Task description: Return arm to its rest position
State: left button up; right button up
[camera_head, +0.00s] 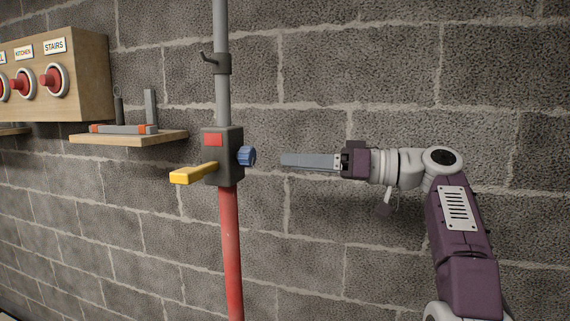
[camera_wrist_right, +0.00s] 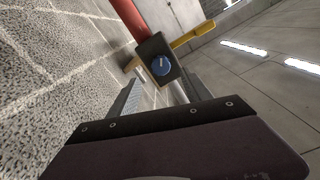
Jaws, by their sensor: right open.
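My right arm comes in from the right in the head view. Its purple and white links end in my right gripper (camera_head: 285,160), which points left, level with the blue knob (camera_head: 246,156). The gripper is apart from the knob, with a clear gap between them. In the right wrist view the two grey fingers of my right gripper (camera_wrist_right: 158,96) are spread and nothing is between them. The blue knob (camera_wrist_right: 161,66) shows beyond the fingertips on the dark valve box (camera_head: 222,170). My left gripper is not in view.
The box sits on a vertical pipe, grey above and red (camera_head: 231,250) below, with a yellow lever (camera_head: 194,173). Brick wall stands behind.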

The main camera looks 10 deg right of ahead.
jog(key=shift+a, duration=0.1)
jog(key=s+a+f+g, duration=0.1)
jog(key=s+a+g, duration=0.15)
jog(key=a, duration=0.35)
notch_tip(320, 180, down, 23)
jog(key=m+h, duration=0.6)
jog(key=m, duration=0.1)
jog(key=s+d+f+m+g+h, duration=0.1)
jog(key=s+d+f+h, duration=0.2)
jog(key=f, duration=0.7)
jog(key=s+d+f+m+g+h, duration=0.1)
jog(key=s+d+f+h, duration=0.3)
jog(key=s+d+f, duration=0.3)
jog(key=s+d+f+m+g+h, duration=0.1)
jog(key=s+d+f+h, duration=0.2)
jog(key=f, duration=1)
jog(key=shift+s+d, duration=1)
jog(key=shift+s, duration=1.9)
